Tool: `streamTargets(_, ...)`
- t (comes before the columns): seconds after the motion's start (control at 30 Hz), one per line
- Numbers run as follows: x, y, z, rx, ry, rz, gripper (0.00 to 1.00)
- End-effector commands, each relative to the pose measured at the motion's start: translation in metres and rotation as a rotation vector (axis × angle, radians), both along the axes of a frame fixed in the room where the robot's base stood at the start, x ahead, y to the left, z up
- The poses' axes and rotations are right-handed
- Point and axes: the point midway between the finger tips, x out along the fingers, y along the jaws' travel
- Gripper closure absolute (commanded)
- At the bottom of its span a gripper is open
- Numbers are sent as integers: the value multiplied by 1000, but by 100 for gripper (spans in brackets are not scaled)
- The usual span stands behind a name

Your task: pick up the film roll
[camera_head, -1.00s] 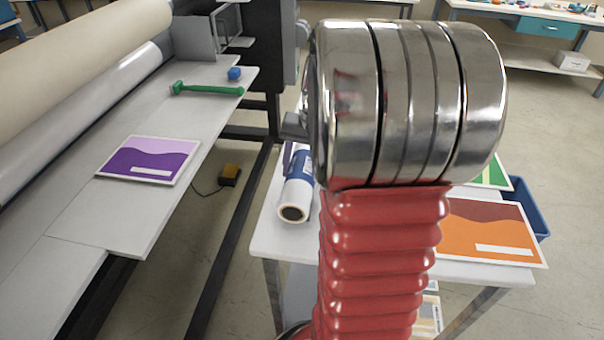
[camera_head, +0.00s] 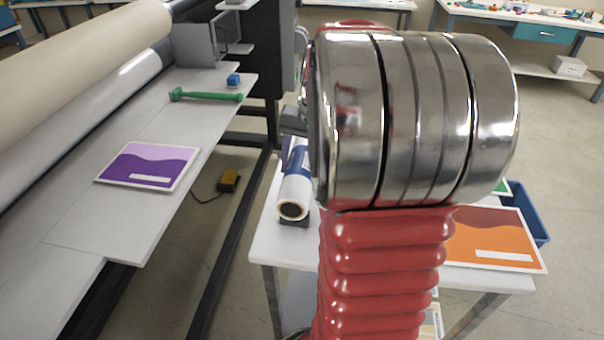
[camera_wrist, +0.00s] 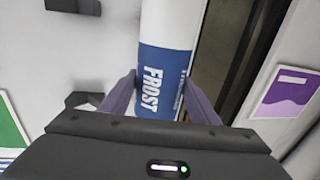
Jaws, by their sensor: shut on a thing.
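The film roll (camera_head: 296,190) is a white tube with a blue band and a dark core at its near end. It is over the left side of the white side table (camera_head: 285,250), with a small dark block visible under its near end. In the wrist view, the roll (camera_wrist: 168,25) shows its blue band marked "FROST". My gripper (camera_wrist: 160,85) is shut on the roll at this band, one finger on each side. In the head view my arm hides most of the gripper and the roll's far part.
A laminator bed (camera_head: 150,120) to the left holds a purple print (camera_head: 148,166), a green tool (camera_head: 205,96) and a blue object (camera_head: 234,80). An orange print (camera_head: 490,237) lies on the table's right side, beside a blue bin (camera_head: 530,222). A yellow pedal (camera_head: 228,181) is on the floor.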

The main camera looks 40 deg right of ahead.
Motion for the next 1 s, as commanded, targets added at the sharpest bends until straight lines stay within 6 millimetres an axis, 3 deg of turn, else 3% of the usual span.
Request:
streamTargets(0.2, 1, -1, 40, -4, -4, 1, 81)
streamTargets(0.4, 0, 0, 62, -2, -2, 1, 81)
streamTargets(1.0, 0, 0, 66, -2, -1, 0, 81)
